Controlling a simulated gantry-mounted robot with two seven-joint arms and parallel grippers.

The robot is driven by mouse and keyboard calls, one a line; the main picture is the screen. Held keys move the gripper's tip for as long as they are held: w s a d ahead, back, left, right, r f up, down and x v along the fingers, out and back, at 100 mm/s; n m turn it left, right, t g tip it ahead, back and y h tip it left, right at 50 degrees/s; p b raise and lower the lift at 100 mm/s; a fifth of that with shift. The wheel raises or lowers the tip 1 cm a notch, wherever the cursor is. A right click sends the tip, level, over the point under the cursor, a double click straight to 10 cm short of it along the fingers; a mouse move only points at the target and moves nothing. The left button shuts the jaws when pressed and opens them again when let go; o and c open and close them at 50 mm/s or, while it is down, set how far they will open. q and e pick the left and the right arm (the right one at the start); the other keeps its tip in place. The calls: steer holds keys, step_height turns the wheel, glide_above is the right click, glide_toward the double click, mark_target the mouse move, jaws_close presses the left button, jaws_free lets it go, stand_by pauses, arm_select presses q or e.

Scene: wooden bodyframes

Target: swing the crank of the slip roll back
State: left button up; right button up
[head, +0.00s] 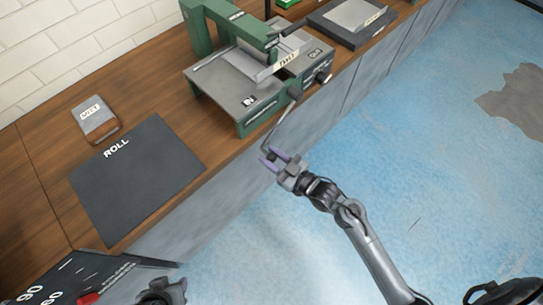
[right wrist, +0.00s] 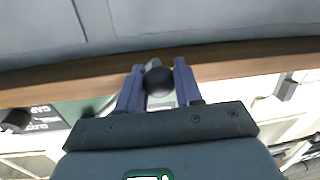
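The green slip roll (head: 225,88) stands on the wooden bench. Its crank (head: 282,117) is a thin grey rod that slants down past the bench's front edge from a dark hub. My right gripper (head: 272,158) is at the low end of this rod. In the right wrist view the black ball knob (right wrist: 158,81) sits between the fingers of the right gripper (right wrist: 157,70), which are apart on either side of it. No firm grip on the knob shows. My left gripper (head: 174,290) is partly in view at the bottom edge, and its opening is unclear.
A dark mat marked ROLL (head: 135,185) lies empty on the bench (head: 42,150). A small block marked MITT (head: 95,118) is behind it. A dark tray with a grey sheet (head: 350,18) is at the back right. The blue floor (head: 430,130) in front is clear.

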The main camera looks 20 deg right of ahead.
jaws_close()
steer(key=shift+d+f, duration=0.1)
